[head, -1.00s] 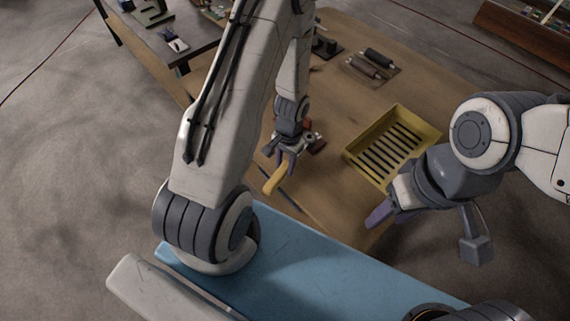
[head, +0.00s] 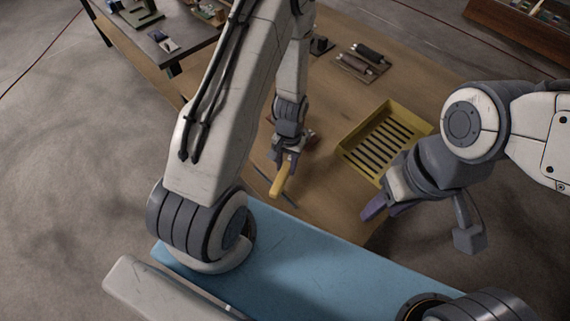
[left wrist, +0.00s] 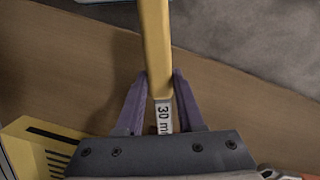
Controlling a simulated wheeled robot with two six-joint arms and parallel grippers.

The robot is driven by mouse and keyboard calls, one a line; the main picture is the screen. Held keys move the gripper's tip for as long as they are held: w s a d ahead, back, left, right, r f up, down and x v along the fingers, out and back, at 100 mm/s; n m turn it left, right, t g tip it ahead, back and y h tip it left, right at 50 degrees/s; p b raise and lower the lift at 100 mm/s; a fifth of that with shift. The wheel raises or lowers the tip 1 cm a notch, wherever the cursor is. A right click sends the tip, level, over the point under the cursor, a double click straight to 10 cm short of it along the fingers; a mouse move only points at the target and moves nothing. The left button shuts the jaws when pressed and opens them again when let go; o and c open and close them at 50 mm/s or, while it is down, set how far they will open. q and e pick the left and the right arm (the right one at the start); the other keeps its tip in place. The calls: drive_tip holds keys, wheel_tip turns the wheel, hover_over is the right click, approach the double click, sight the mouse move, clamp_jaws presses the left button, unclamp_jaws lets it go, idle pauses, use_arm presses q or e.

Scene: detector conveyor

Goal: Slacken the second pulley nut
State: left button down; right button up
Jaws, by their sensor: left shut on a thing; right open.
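My left gripper (head: 287,164) is shut on a yellow-handled tool (head: 279,182) above the near part of the wooden table. In the left wrist view the tool (left wrist: 155,45) stands between the two purple fingers, its yellow part reaching away to the top edge. A white label on it, partly cut off, reads "30 m". The tool's other end is hidden behind the gripper body. My right gripper (head: 373,210) is open and empty near the table's front edge, right of the left gripper. I cannot make out any pulley or nut in these views.
A yellow slotted tray (head: 343,145) lies on the wooden table (head: 325,100), right of my left gripper. A holder with two dark cylinders (head: 362,58) is farther back. A dark side table (head: 185,45) stands at upper left; a shelf (head: 520,35) at upper right.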

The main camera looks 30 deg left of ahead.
use_arm(q)
drive_tip(key=shift+w+d+n, duration=0.1)
drive_tip(key=shift+d+n, duration=0.4)
drive_tip(key=shift+d, duration=0.15)
drive_tip(key=shift+d+n, duration=0.4)
drive_tip(key=shift+d, duration=0.1)
drive_tip(key=shift+w+d+n, duration=0.15)
drive_tip(key=shift+d+n, duration=0.25)
drive_tip(key=shift+d, duration=0.05)
drive_tip(key=shift+w+d+n+h+b, duration=0.25)
drive_tip(key=shift+d+n+h+b, duration=0.1)
drive_tip(key=shift+d+n, duration=0.25)
drive_tip(key=shift+d, duration=0.15)
